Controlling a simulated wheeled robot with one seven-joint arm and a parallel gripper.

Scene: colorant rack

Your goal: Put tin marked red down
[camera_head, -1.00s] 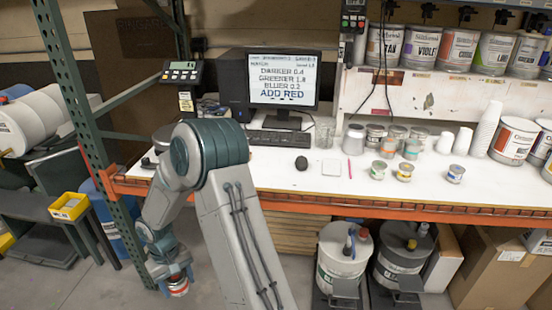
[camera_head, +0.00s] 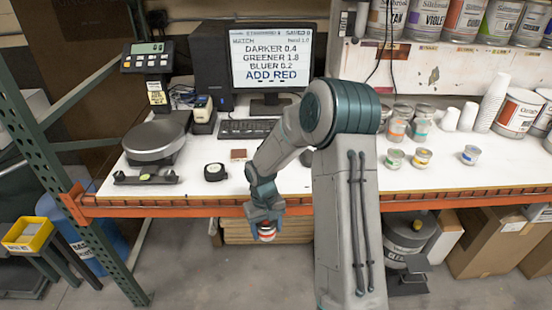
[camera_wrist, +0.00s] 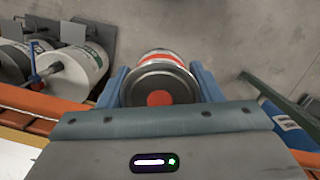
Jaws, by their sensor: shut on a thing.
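A small tin with a red and white band (camera_head: 267,232) is held in my gripper (camera_head: 266,221), low in front of the bench's orange front beam in the head view. In the wrist view the tin (camera_wrist: 159,98) has a dark grey end with a red dot at its centre. The two blue fingers of my gripper (camera_wrist: 160,88) are shut on its sides. The tin is over the floor, clear of the white bench top (camera_head: 292,185). The monitor (camera_head: 271,66) reads "ADD RED".
A scale with a round grey pan (camera_head: 156,138) stands at the bench's left, beside a black tape measure (camera_head: 215,172) and a brown block (camera_head: 238,154). Small tins (camera_head: 422,158) stand at the right. The orange beam (camera_head: 470,199) edges the bench. Clear bench lies around the block.

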